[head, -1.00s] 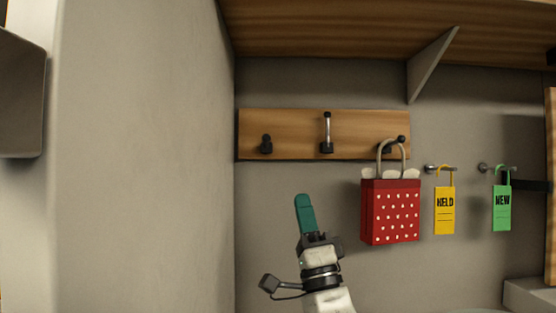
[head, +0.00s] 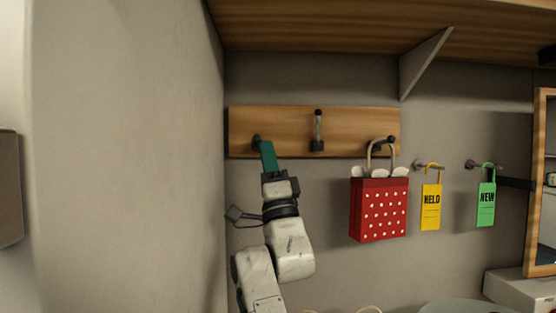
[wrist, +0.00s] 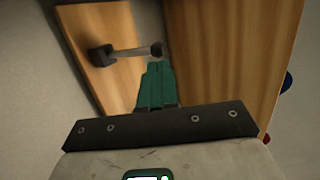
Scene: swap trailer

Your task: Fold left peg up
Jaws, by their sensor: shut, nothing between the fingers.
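The wooden peg board (head: 290,120) is fixed to the back wall. Its left peg (head: 256,142) is mostly hidden behind my gripper's fingers in the head view. In the wrist view the left peg (wrist: 130,51) shows a dark base, a metal rod and a dark knob, and the rod sticks out from the board, not folded against it. My gripper (head: 266,148) has green fingers and is shut and empty. In the wrist view its fingertips (wrist: 156,68) are just below the knob; I cannot tell whether they touch it.
The middle peg (head: 318,130) stands folded up. A red dotted bag (head: 378,210) hangs on the right peg (head: 391,140). Yellow (head: 431,207) and green (head: 486,205) tags hang on hooks further right. A side wall (head: 130,160) stands close at left, a shelf (head: 320,25) above.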

